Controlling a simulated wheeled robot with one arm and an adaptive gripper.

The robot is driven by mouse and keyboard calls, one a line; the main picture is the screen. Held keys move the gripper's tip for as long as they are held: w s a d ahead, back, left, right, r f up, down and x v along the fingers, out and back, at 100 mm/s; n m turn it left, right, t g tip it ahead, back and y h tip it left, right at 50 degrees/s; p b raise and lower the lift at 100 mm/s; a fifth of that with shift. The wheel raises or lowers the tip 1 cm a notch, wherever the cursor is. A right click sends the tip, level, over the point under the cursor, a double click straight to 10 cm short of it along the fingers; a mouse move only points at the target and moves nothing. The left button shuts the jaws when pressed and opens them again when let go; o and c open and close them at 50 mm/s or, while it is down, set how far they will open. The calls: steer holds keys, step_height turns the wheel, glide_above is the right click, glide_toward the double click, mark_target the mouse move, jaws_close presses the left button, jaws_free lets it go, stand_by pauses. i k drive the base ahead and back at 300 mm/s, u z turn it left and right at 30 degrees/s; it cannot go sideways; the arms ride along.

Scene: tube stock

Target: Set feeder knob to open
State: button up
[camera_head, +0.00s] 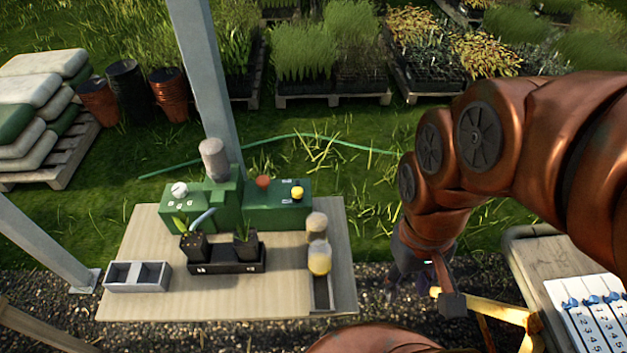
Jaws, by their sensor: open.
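A green feeder machine (240,205) stands at the back of the wooden bench top. A round white knob (179,189) is on its left part, with small white marks below it. A yellow knob (297,192) is on its right part, and a reddish-brown knob (263,182) is between them. Which one is the feeder knob, and its setting, I cannot tell; the marks are too small to read. My gripper (428,285) is open, right of the bench and well apart from the machine, partly hidden by my arm.
A black tray (228,268) with potted seedlings, a grey two-part box (137,277) and jars (319,258) stand on the bench top (180,300). A grey post (205,75) rises behind the machine. Yellow bars (490,307) and a numbered white panel (595,312) are at right.

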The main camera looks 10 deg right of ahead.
mark_target(297, 192)
steer(key=k, duration=0.35)
steer(key=u, duration=1.2)
